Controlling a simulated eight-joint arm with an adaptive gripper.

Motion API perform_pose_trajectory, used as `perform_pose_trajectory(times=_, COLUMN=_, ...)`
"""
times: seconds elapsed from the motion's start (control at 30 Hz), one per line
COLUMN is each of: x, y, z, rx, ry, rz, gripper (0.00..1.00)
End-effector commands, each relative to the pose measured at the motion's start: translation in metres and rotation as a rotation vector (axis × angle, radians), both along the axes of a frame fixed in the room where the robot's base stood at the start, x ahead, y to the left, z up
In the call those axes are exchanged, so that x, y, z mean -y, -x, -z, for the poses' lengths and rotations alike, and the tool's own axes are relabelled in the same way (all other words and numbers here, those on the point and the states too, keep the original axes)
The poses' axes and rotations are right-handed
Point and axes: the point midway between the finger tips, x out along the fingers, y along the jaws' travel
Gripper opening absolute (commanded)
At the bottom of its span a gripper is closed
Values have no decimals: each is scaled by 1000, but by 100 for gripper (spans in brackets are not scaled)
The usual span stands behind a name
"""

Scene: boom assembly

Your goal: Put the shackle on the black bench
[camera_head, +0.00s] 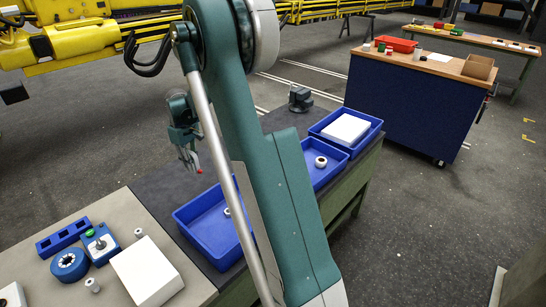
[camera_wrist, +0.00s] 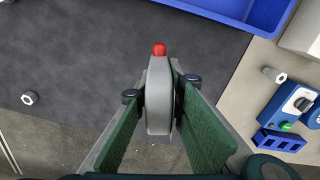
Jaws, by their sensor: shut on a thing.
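My gripper (camera_head: 187,148) is shut on the shackle, with its fingers on both sides of it. In the wrist view the shackle (camera_wrist: 158,105) is a grey rounded body with a red end pointing away from the gripper. Its red end also shows below my gripper in the head view. The black bench (camera_head: 160,192) has a dark top, which fills much of the wrist view (camera_wrist: 90,45) behind the shackle. The shackle is held apart from the bench top, near its far edge; the exact height cannot be told. My arm hides part of the bench.
Blue bins (camera_head: 205,240) stand on the bench, one (camera_head: 358,148) holding a white block. A vise (camera_head: 300,98) is at its far end. A small nut (camera_wrist: 30,98) lies on the dark top. The pale bench at left holds a blue switch box (camera_head: 101,243) and a white box (camera_head: 147,271).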

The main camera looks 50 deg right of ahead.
Motion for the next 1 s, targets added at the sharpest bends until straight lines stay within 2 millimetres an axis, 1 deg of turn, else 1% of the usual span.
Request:
perform_pose_trajectory(times=0.03, x=17, y=1, z=0, rx=0, ry=0, rz=30, gripper=0)
perform_pose_trajectory(times=0.2, x=65, y=6, z=0, rx=0, ry=0, rz=122, gripper=0)
perform_pose_trajectory(times=0.3, x=89, y=9, z=1, rx=-1, ry=0, rz=169, gripper=0)
perform_pose_trajectory(times=0.5, x=124, y=16, z=1, rx=-1, ry=-1, rz=237, gripper=0)
perform_pose_trajectory(times=0.57, x=132, y=18, z=2, rx=0, ry=-1, rz=253, gripper=0)
perform_pose_trajectory(times=0.6, x=131, y=17, z=9, rx=-1, ry=-1, rz=251, gripper=0)
perform_pose_trajectory(times=0.8, x=130, y=17, z=36, rx=0, ry=-1, rz=250, gripper=0)
perform_pose_trajectory(times=0.9, x=130, y=17, z=46, rx=0, ry=-1, rz=250, gripper=0)
perform_pose_trajectory(times=1.0, x=130, y=17, z=50, rx=0, ry=-1, rz=249, gripper=0)
